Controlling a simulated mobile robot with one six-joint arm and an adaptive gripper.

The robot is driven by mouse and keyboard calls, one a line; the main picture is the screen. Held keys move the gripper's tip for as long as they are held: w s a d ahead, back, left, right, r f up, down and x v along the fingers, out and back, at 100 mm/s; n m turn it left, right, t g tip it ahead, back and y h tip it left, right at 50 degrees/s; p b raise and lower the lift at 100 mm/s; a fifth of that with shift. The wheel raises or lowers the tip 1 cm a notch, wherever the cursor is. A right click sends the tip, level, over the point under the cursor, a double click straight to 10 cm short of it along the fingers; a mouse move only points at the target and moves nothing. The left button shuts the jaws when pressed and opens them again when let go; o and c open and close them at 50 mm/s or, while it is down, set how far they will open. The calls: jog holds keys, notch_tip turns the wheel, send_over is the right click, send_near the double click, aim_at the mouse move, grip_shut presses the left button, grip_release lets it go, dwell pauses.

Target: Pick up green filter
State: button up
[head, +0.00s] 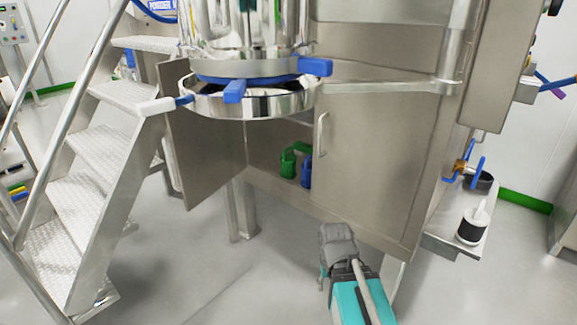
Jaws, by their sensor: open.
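The green filter (288,163) stands inside the open steel cabinet (272,182), in the middle of the head view. Its upper part bends over to the right like a handle. A blue item (307,174) of similar kind stands close on its right, partly hidden by the cabinet's right door. My gripper (338,240) is at the lower middle, outside the cabinet, below and to the right of the green filter and well apart from it. It is open, and no object shows in it, though its fingers are hard to make out.
The left cabinet door (205,140) stands open; the right door (365,160) with its handle is beside the opening. A round steel vessel with blue clamps (247,95) hangs above the opening. Metal stairs (85,200) stand left, a side shelf (455,225) right. The floor in front is clear.

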notch_tip(320, 180, up, 9)
jog(key=p, duration=0.9)
jog(key=shift+r, duration=0.2)
